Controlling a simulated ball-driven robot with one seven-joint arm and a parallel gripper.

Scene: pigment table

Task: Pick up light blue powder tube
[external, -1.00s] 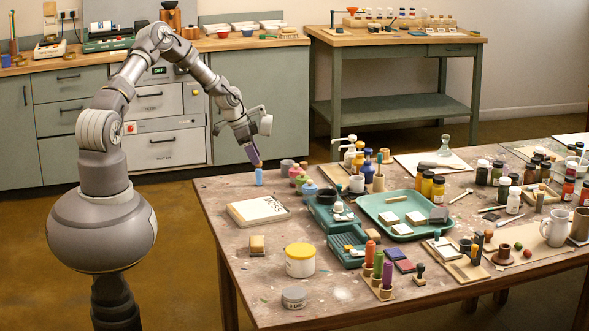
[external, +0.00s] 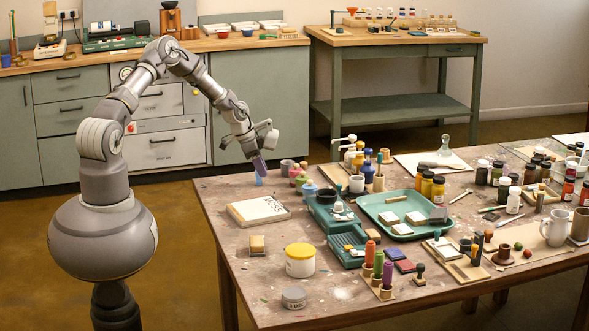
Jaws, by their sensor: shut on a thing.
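The light blue powder tube (external: 259,181) stands upright on the worn table near its far left edge. My gripper (external: 260,173) comes down on it from above and is shut on its upper part. Only the lower part of the tube shows below the fingers. The tube appears to rest on the table still.
Pink, green and grey pots (external: 287,167) stand close to the right of the tube. A white-covered book or box (external: 258,210) lies in front on the table (external: 218,203). A blue pot (external: 309,188) and green tray (external: 375,206) are further right.

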